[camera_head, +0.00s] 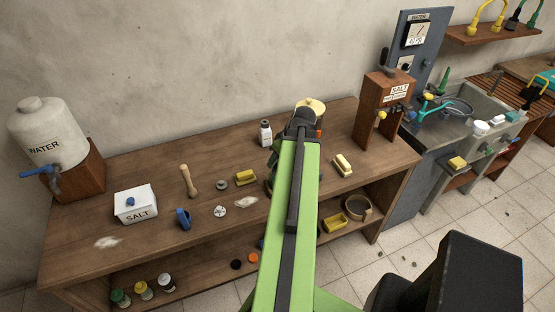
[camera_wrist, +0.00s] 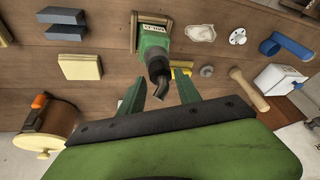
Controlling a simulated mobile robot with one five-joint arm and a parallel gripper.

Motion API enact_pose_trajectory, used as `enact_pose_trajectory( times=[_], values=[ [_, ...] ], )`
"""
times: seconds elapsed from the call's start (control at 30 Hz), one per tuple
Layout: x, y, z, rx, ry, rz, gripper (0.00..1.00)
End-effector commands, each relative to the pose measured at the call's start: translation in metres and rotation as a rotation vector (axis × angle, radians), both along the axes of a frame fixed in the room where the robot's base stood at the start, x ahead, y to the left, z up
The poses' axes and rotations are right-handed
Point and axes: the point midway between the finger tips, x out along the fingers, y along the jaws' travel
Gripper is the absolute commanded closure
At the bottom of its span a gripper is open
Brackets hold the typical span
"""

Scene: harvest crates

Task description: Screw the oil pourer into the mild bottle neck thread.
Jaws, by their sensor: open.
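In the wrist view, the green mild bottle (camera_wrist: 153,42) stands at a wooden holder with a label that seems to read MILD (camera_wrist: 137,32). The oil pourer (camera_wrist: 160,72), a dark collar with a bent metal spout, shows at the bottle's neck end, its spout towards me. I cannot tell whether its thread is engaged or how far. My gripper (camera_wrist: 160,86) is open, with a green finger on either side of the spout. I see no clear contact with it. In the head view my arm hides the pourer and most of the bottle.
A lidded pot (camera_wrist: 48,125) stands left of my gripper in the wrist view. A yellow block (camera_wrist: 87,67), a wooden pestle (camera_wrist: 248,88) and a salt box (camera_wrist: 278,78) lie around. In the head view, a water jug (camera_head: 48,130) and a wooden salt dispenser (camera_head: 383,108) flank the bench.

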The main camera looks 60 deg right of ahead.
Motion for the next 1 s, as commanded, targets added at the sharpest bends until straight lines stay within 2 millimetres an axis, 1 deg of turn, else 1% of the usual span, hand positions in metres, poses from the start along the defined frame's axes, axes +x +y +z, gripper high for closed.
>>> enact_pose_trajectory(
  times=[0.1, 0.27, 0.47, 0.63, 0.8, 1.0],
  values=[
    [0.0002, -0.0001, 0.0, 0.0, 0.0, 0.009, 0.6],
    [0.0009, -0.0007, 0.0, 0.0, 0.0, 0.144, 0.6],
    [0.0005, 0.0007, 0.0, 0.0, 0.0, 0.152, 0.6],
    [0.0015, -0.0004, 0.0, 0.001, 0.0, 0.291, 0.6],
    [0.0008, 0.0012, 0.0, 0.0, 0.0, 0.3, 0.6],
    [0.0007, 0.0012, 0.0, 0.0, 0.0, 0.299, 0.86]
  ],
)
